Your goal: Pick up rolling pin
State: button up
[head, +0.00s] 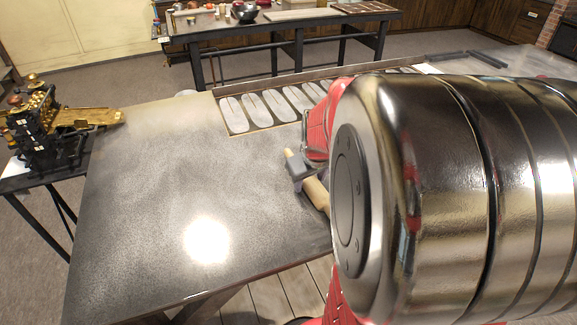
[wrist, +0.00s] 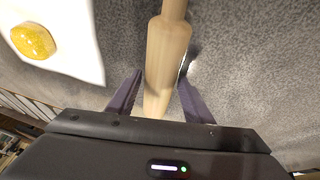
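The rolling pin (head: 316,191) is pale wood and lies on the dark speckled tabletop (head: 150,190). My arm hides part of it in the head view. In the wrist view the rolling pin (wrist: 168,52) runs from the top edge down between my two dark fingers. My gripper (wrist: 160,78) is open, with one finger on each side of the pin. A narrow gap shows at the left finger; the right fingertip looks close to the pin, and I cannot tell whether it touches. In the head view my gripper (head: 303,172) is right at the pin.
A white sheet with a yellow round thing (wrist: 33,41) lies left of the pin in the wrist view. A tray of flat oval pieces (head: 268,104) is at the table's back edge. A black-and-gold machine (head: 45,125) stands at left. The table's left half is clear.

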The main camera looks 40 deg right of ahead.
aim_at(311, 178)
jog(key=c, duration=0.9)
jog(key=shift+r, duration=0.1)
notch_tip(311, 178, up, 10)
jog(key=shift+f, duration=0.1)
dwell(0.5)
jog(key=o, duration=0.6)
jog(key=shift+c, duration=0.2)
jog(key=c, duration=0.6)
jog(key=shift+s, duration=0.1)
jog(key=shift+c, duration=0.3)
